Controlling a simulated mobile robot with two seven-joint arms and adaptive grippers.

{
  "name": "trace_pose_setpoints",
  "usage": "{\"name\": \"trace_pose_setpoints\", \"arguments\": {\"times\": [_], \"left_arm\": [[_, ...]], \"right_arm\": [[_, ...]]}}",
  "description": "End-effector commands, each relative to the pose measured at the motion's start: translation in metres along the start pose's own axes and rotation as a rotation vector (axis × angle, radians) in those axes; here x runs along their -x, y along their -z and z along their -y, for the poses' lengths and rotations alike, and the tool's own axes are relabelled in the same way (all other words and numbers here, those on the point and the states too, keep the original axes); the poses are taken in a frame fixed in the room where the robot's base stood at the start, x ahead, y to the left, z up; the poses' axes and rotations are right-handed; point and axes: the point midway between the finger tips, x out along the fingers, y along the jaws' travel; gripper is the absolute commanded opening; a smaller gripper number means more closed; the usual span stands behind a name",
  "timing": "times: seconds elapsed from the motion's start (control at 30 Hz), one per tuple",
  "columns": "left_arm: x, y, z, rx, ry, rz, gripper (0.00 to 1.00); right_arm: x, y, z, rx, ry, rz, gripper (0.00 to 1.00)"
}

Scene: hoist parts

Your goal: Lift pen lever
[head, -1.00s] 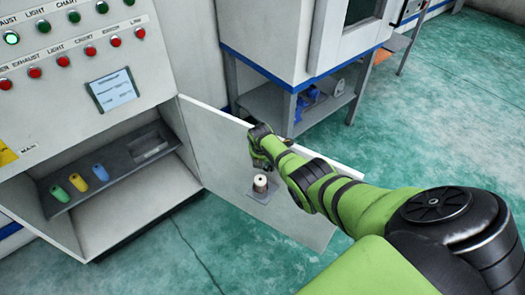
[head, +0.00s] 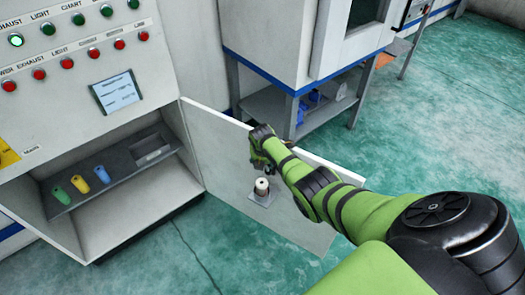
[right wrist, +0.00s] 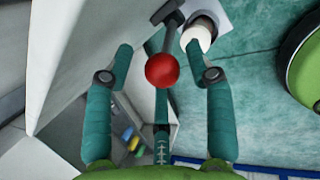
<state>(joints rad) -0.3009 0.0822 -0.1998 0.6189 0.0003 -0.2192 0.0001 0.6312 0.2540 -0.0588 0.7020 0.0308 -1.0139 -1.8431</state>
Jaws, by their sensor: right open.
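In the right wrist view, a lever with a red ball knob (right wrist: 161,70) and a dark grey stem (right wrist: 171,30) stands out between my fingers. My right gripper (right wrist: 160,52) is open, with one finger on each side of the knob and visible gaps to it. A white cylinder (right wrist: 198,36) sits just beyond the right fingertip. In the head view, my right gripper (head: 258,160) hangs by the open door, just above the white cylinder (head: 261,187) on its small bracket. The knob cannot be made out there. My left gripper is out of view.
The open cabinet door (head: 218,160) is close beside my right arm. The cabinet holds a dark shelf (head: 120,160) with green, yellow and blue pieces. A control panel (head: 75,50) is above it. A white machine on a stand (head: 275,100) is behind; green floor (head: 440,120) lies clear at right.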

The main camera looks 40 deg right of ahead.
Motion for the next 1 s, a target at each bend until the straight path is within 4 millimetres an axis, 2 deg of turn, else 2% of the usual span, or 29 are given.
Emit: {"name": "trace_pose_setpoints", "arguments": {"times": [0.33, 0.7, 0.83, 1.0], "left_arm": [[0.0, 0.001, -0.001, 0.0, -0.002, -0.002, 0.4], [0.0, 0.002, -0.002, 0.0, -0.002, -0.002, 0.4], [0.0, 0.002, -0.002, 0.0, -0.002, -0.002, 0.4], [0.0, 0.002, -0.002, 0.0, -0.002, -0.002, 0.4]], "right_arm": [[0.039, 0.001, 0.001, 0.003, -0.004, 0.002, 0.55], [0.095, 0.001, -0.002, 0.003, -0.008, 0.001, 0.55], [0.107, 0.001, -0.002, 0.003, -0.006, 0.002, 0.55], [0.112, 0.001, -0.001, 0.003, -0.005, 0.001, 0.55]]}}
